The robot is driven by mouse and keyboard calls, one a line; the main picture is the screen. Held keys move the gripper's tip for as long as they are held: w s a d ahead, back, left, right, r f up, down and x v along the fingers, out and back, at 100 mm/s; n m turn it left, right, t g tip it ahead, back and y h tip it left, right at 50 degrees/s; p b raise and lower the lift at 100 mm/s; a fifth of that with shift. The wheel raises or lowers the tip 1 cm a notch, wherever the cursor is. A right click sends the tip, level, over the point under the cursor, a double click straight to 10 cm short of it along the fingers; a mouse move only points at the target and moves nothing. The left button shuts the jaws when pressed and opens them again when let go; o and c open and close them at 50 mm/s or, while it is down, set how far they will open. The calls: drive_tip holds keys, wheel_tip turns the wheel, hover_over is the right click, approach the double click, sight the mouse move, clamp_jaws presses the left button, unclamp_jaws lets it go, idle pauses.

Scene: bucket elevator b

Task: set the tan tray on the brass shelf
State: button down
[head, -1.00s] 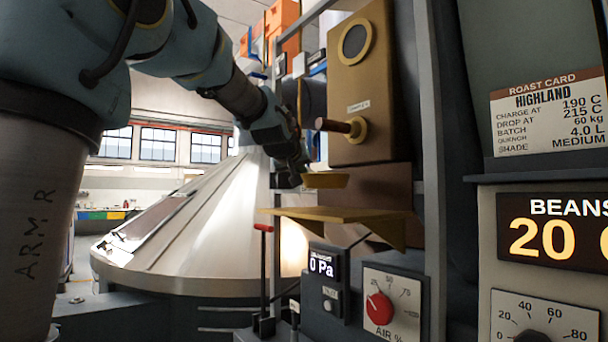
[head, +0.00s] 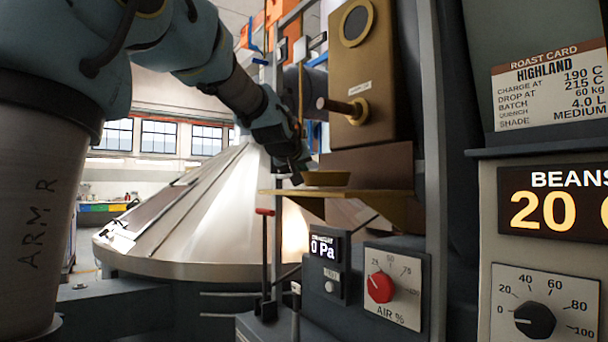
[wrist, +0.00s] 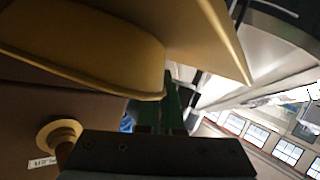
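The tan tray (head: 326,179) is a shallow oval dish with a thin raised rim. In the head view it sits level on the brass shelf (head: 345,194), its underside appearing to touch the top. My gripper (head: 298,179) is at the tray's left end. In the wrist view the tray (wrist: 85,48) fills the upper left, with the shelf (wrist: 198,38) close behind it. My green fingers (wrist: 160,100) are close together at the end of the tray and appear shut on its rim. The tray partly hides one finger.
A brass panel (head: 375,75) with a round knob (head: 345,108) rises behind the shelf. A red-topped lever (head: 264,212) stands below left. A grey metal post (head: 433,140) stands right of the shelf. A large steel cone (head: 200,215) is at left.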

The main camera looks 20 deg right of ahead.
drive_tip(key=shift+f+b, duration=0.35)
drive_tip(key=shift+f, duration=0.1)
drive_tip(key=c, duration=1)
unclamp_jaws()
drive_tip(key=b+v, duration=0.4)
drive_tip(key=v, duration=0.7)
